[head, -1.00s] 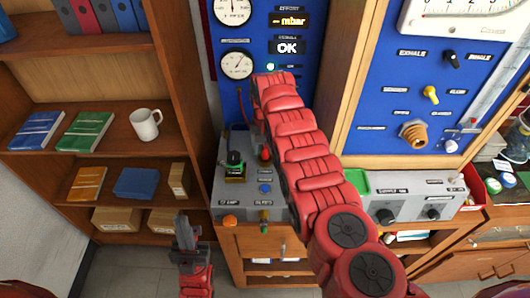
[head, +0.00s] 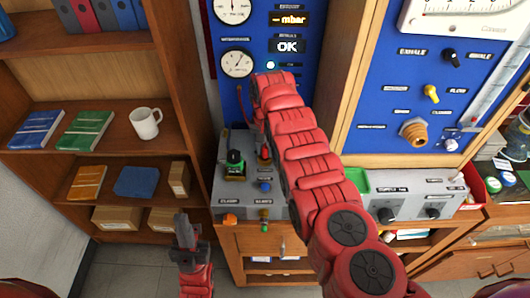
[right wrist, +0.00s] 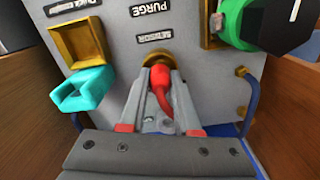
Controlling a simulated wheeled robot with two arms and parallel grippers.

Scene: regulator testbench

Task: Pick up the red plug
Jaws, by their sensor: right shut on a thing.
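The red plug (right wrist: 161,84) sits at the brass socket under the "SENSOR" label in the right wrist view. A red cable end curves down from it between my fingers. My right gripper (right wrist: 160,88) is shut on the red plug, one grey finger on each side. In the head view the right gripper is mostly hidden by my red arm at the grey console. My left gripper (head: 184,232) is low at the left, in front of the shelf and away from the plug; its finger gap is not clear.
The grey console (head: 231,190) carries a green-topped connector (head: 235,160), which also shows in the right wrist view (right wrist: 237,24). A teal part (right wrist: 82,90) hangs by a brass fitting (right wrist: 80,43) left of the socket. Blue gauge panels rise behind. A bookshelf with a white mug (head: 145,124) stands left.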

